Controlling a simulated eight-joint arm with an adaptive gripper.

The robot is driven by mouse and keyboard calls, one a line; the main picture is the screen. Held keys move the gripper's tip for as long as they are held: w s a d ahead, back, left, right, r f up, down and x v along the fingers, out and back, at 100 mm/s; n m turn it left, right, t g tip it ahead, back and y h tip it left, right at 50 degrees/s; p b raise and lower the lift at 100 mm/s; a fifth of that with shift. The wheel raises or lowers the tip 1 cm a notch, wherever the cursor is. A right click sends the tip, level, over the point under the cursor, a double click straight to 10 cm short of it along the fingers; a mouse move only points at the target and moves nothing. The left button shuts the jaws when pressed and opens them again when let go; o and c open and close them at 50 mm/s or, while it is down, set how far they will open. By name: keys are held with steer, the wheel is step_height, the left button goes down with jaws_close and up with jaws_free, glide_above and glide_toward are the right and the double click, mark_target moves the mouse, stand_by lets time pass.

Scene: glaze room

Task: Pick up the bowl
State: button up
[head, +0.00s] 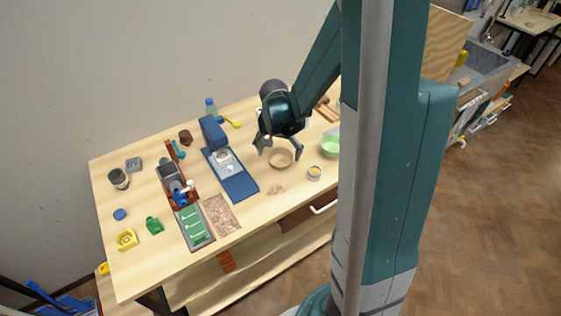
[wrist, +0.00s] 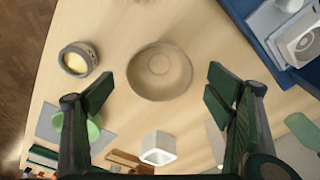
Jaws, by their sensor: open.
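A tan, round, shallow bowl (head: 281,159) stands upright and looks empty on the wooden table, just below my gripper in the head view. My gripper (head: 280,149) is open, with its fingers spread to either side above the bowl. In the wrist view the bowl (wrist: 160,72) lies between and slightly beyond the open fingertips (wrist: 160,84), with nothing between them. A light green bowl (head: 330,147) stands to the right of the tan one. It also shows in the wrist view (wrist: 92,131), partly hidden behind a finger.
A small grey cup with yellow contents (head: 314,173) stands right of the tan bowl. A blue device (head: 238,181) stands to its left. In the wrist view a white square-mouthed container (wrist: 158,148) is near the fingers. Bare table (head: 255,205) lies in front.

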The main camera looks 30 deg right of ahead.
mark_target(281, 163)
steer(key=shift+f, duration=0.15)
steer(key=shift+w+d+f, duration=0.15)
steer(key=shift+d+f, duration=0.05)
steer(key=shift+f, duration=1)
steer(key=shift+w+d+f, duration=0.1)
steer(key=shift+d+f, duration=0.1)
steer(key=shift+f, duration=1)
steer(key=c, duration=1)
